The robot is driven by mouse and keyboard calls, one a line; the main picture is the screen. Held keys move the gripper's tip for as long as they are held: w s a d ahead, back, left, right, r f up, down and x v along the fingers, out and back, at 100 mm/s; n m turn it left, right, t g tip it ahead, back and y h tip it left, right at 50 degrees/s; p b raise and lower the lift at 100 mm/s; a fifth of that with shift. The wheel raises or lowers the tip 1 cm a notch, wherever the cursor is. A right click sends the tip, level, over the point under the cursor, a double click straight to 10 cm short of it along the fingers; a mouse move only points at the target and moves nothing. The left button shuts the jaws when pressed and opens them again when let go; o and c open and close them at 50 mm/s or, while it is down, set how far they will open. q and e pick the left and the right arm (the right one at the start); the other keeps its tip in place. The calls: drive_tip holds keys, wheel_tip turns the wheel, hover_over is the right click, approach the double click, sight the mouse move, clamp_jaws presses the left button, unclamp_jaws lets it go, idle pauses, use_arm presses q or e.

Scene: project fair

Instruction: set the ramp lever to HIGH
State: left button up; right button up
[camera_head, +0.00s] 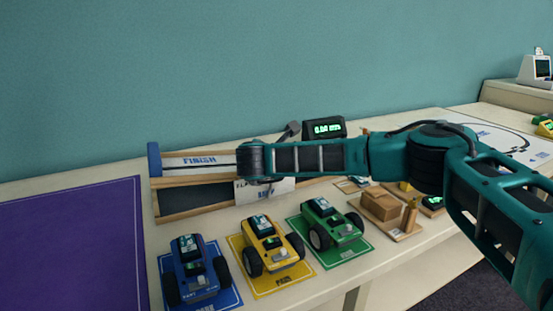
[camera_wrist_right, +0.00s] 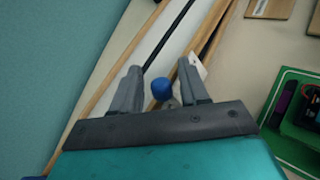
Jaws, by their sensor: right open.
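The wooden ramp (camera_head: 185,201) lies along the back of the table, with a FINISH label on its left part. In the right wrist view, its wooden rails (camera_wrist_right: 120,66) run up the picture. The lever's round blue knob (camera_wrist_right: 161,88) shows there beside the ramp, between the two grey fingers of my right gripper (camera_wrist_right: 160,66). The fingers are open, with a gap visible on each side of the knob. In the head view my right arm crosses in front of the ramp and hides the lever and the fingers. The lever's setting marks are not readable.
Blue (camera_head: 192,272), yellow (camera_head: 268,246) and green (camera_head: 331,224) toy cars stand on mats in front of the ramp. A timer display (camera_head: 324,128) is behind my arm. Wooden blocks (camera_head: 379,204) sit to the right. A purple board (camera_head: 72,245) lies left.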

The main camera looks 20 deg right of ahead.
drive_tip(key=v, duration=1.3)
drive_tip(key=shift+p, duration=0.45)
